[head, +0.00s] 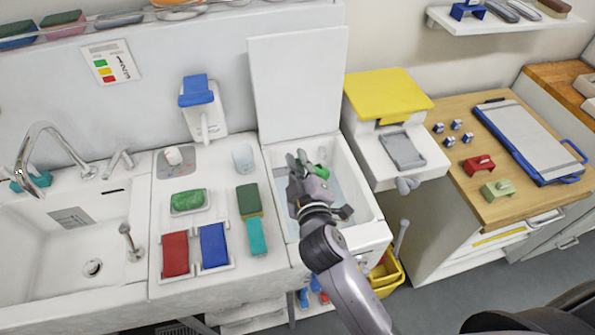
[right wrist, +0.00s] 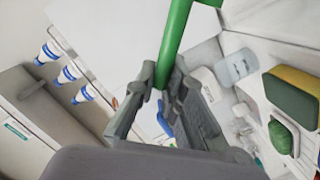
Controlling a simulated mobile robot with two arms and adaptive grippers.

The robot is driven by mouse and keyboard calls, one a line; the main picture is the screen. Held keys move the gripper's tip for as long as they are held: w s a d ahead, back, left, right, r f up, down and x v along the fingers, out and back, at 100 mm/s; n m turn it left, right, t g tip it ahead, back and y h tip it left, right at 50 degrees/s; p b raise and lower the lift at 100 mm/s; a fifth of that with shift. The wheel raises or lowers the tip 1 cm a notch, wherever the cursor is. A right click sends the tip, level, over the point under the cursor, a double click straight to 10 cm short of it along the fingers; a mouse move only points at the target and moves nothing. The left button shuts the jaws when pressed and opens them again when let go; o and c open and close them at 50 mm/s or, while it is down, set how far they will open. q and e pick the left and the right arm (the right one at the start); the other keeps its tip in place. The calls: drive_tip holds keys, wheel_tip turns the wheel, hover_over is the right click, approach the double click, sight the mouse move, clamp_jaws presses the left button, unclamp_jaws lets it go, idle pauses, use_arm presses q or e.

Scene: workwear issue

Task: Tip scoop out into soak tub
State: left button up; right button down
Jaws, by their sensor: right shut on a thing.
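The soak tub (head: 372,234) is a white basin with pale water inside, and its white lid (head: 299,80) stands raised behind it. My right gripper (head: 305,165) is over the tub's opening. It is shut on the green scoop (head: 319,171), which is mostly hidden behind the fingers in the head view. In the right wrist view the scoop's green handle (right wrist: 175,42) runs up from between the fingertips (right wrist: 164,92). The scoop's bowl, its tilt and any contents cannot be made out. My left gripper is not in view.
Left of the tub, a counter holds a white cup (head: 243,158), a green soap (head: 188,201), a sponge (head: 249,201) and red and blue cloths. A white bin with a yellow lid (head: 388,94) stands close on the right. A sink (head: 70,235) is far left.

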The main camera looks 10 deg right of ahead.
sight(323, 172)
drive_tip(key=d+m, duration=0.1)
drive_tip(key=d+r+m+b, duration=0.1)
drive_tip(key=shift+s+d+m+y, duration=0.15)
drive_tip(key=shift+d+m+y, duration=0.05)
drive_tip(key=shift+m+y, duration=0.1)
drive_tip(key=shift+s+d+r+m+t+b, duration=0.2)
drive_tip(key=shift+d+m+b, duration=0.1)
drive_tip(key=shift+d+m, duration=0.3)
drive_tip(key=shift+s+d+r+m+t+b, duration=0.1)
drive_tip(key=shift+d+r+m+t+b, duration=0.15)
drive_tip(key=shift+d+m, duration=0.3)
drive_tip(key=shift+d+m+y, duration=0.3)
drive_tip(key=shift+d+m, duration=0.05)
drive_tip(key=shift+m, duration=0.2)
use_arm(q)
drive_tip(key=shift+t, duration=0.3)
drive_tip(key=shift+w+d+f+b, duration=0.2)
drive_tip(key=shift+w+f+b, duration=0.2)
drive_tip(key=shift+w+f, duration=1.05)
use_arm(e)
drive_tip(key=shift+s+d+r+m+t, duration=0.1)
drive_tip(key=shift+s+d+m+t, duration=0.1)
drive_tip(key=shift+d+m, duration=0.5)
drive_tip(key=shift+s+d+r+m+t, duration=0.1)
drive_tip(key=shift+d+m+t, duration=0.05)
drive_tip(key=shift+d+m, duration=0.5)
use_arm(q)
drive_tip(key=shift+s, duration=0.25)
use_arm(e)
drive_tip(key=shift+f, duration=0.1)
